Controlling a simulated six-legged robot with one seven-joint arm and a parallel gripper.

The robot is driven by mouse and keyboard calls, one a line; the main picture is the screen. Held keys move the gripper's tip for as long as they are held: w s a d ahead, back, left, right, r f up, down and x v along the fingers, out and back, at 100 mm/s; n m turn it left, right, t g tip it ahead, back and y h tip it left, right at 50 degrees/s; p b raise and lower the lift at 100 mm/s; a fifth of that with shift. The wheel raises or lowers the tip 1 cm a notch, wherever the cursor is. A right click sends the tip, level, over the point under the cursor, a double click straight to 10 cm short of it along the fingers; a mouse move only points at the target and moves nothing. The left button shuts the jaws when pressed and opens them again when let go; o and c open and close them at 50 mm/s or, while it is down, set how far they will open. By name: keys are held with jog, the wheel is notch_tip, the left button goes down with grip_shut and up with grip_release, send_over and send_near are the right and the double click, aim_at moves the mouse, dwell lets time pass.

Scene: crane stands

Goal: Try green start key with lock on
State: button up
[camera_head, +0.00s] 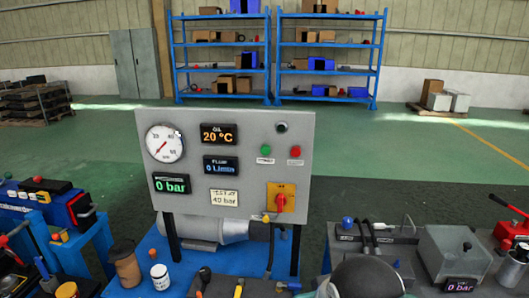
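A grey control panel (222,117) stands upright on dark posts in the middle of the head view. The green key (266,149) is on its right half, with a small white label below. A red rotary switch (281,202) on a yellow plate sits at the panel's lower right. A small yellow and dark thing (266,218) hangs at that plate's lower left; I cannot tell whether it is a lock. The dark round lamp (282,127) above the keys looks unlit. My gripper is not in view; a dark rounded shape, perhaps part of my arm, shows at the bottom.
A red key (295,151) is right of the green one. The panel has a dial gauge (164,143), displays reading 20 °C and 0 bar, and a 40 bar note (224,197). Blue shelves (276,60) are far behind.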

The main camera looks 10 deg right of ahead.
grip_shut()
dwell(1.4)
